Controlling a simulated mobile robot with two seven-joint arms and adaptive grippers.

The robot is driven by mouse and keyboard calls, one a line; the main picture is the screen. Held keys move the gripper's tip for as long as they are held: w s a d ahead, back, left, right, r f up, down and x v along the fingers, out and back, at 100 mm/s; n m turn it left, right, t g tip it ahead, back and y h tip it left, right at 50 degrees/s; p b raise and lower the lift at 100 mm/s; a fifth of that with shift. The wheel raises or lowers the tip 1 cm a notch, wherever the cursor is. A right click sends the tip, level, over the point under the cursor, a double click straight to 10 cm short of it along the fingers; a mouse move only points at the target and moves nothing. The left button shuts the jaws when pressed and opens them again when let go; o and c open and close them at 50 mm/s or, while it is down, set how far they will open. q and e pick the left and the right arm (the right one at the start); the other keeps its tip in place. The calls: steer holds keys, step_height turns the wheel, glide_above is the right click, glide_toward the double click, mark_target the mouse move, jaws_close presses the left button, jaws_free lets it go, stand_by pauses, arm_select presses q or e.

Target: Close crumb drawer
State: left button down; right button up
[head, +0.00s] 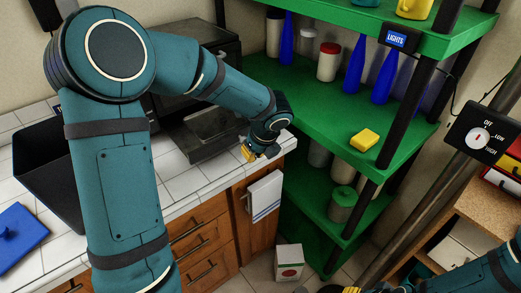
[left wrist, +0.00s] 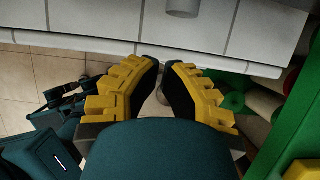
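A dark toaster oven (head: 194,62) stands at the back of the white tiled counter. A dark, flat tray-like part juts out in front of it and looks like the crumb drawer (head: 208,146), pulled out. My left gripper (head: 249,154) is right of this drawer, by the counter's right front corner and apart from the drawer. In the left wrist view its yellow-edged fingers (left wrist: 164,68) come almost together at the tips, with nothing held. The drawer is not clearly identifiable in that view. Only yellow bits of my right gripper (head: 350,290) show at the head view's bottom edge.
A green shelf (head: 305,110) with bottles, jars and a yellow sponge (head: 364,139) stands right of the counter. A white towel (head: 264,196) hangs on the cabinet below. A box (head: 289,263) stands on the floor.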

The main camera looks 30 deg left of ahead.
mark_target(235, 132)
arm_select(q)
steer(key=shift+w+a+r, duration=0.1)
steer(key=shift+w+a, duration=0.2)
steer(key=shift+a, duration=0.4)
steer(key=shift+w+a+r, duration=0.1)
steer(key=shift+w+a, duration=0.15)
steer(key=shift+a, duration=0.4)
steer(key=shift+a, duration=0.1)
